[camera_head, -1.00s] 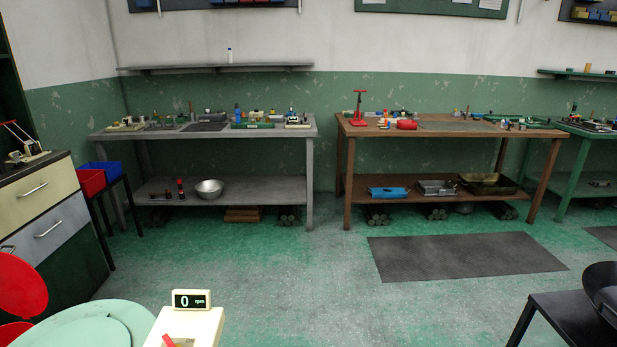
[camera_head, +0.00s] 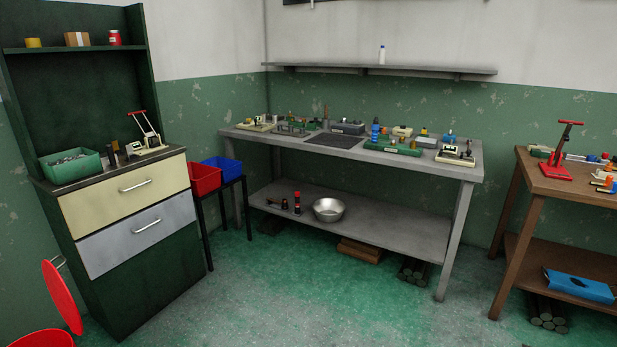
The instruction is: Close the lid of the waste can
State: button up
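The red waste can (camera_head: 42,339) stands at the bottom left corner of the head view, cut off by the frame's lower edge. Most of the can's body is out of view. My gripper is not in view.
A dark green cabinet (camera_head: 150,275) with two drawers stands just behind the can. A grey workbench (camera_head: 350,214) and a brown workbench (camera_head: 560,182) stand along the back wall. The green floor (camera_head: 290,305) in front is clear.

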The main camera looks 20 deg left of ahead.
aim_at(60, 293)
jog(key=i+u, duration=0.7)
jog(key=i, duration=0.25)
jog(key=i+l+u, duration=0.2)
jog(key=i+u, duration=0.4)
jog(key=u, duration=0.2)
jog(key=i+u, duration=0.2)
jog(key=u, duration=0.25)
jog(key=i+l+u, duration=0.2)
jog(key=u, duration=0.25)
jog(key=i+l+u, duration=0.2)
jog(key=u, duration=0.25)
jog(key=i+l+u, duration=0.2)
jog(key=u, duration=0.15)
jog(key=i+l+u, duration=0.35)
jog(key=k+j, duration=0.05)
jog(key=k, duration=0.05)
